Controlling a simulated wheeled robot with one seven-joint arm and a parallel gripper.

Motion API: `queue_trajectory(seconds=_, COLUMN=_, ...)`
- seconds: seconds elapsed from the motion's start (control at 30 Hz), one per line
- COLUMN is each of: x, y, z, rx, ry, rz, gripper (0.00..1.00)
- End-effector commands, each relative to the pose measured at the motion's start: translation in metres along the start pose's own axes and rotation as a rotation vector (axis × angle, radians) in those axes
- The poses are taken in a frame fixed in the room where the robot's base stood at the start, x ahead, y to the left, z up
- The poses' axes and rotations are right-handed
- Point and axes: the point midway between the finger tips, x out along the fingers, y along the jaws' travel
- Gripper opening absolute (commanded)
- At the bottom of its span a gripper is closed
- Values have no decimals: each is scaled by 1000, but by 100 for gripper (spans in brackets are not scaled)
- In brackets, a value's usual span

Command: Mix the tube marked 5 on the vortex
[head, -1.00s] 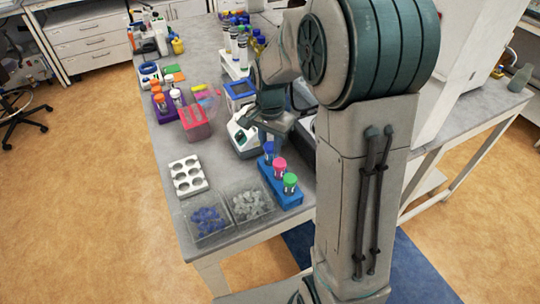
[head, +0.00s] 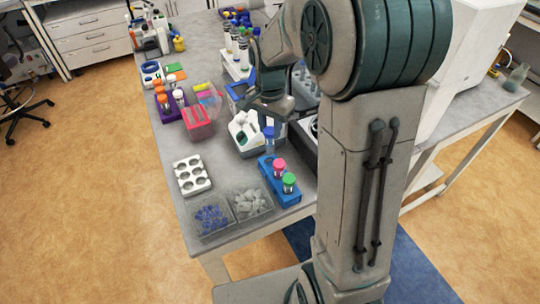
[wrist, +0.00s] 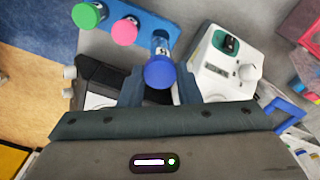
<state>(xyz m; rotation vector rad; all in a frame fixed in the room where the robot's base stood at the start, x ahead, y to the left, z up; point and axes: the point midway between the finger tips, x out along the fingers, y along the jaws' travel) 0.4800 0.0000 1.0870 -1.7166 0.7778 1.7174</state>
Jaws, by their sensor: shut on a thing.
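My gripper (head: 270,117) is shut on a blue-capped tube (head: 269,140), which hangs upright above the blue rack (head: 291,196). In the wrist view the tube's blue cap (wrist: 160,73) sits between the fingers (wrist: 160,90). A mark shows on its label, too small to read surely. A pink-capped tube (head: 279,168) and a green-capped tube (head: 289,183) stand in the rack. A white device with a dark green switch and a knob, seemingly the vortex (head: 243,130), stands just left of my gripper; it also shows in the wrist view (wrist: 222,66).
A white rack with round holes (head: 191,176) and clear bins of blue (head: 210,218) and pale pieces (head: 250,204) lie at the table's front. A pink box (head: 198,124) and a purple tube rack (head: 168,112) stand left. A dark device (wrist: 98,78) is beside the rack.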

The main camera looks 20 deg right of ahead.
Motion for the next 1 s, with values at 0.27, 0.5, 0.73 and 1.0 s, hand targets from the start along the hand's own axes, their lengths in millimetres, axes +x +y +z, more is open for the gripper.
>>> queue_trajectory(seconds=0.27, x=-15, y=0, z=0, rx=0, ry=2, rz=-2, gripper=16)
queue_trajectory(seconds=0.5, x=-60, y=0, z=0, rx=0, ry=2, rz=-2, gripper=16)
queue_trajectory(seconds=0.73, x=-88, y=0, z=0, rx=1, ry=1, rz=-1, gripper=16)
queue_trajectory(seconds=1.0, x=-86, y=0, z=0, rx=0, ry=0, rz=0, gripper=16)
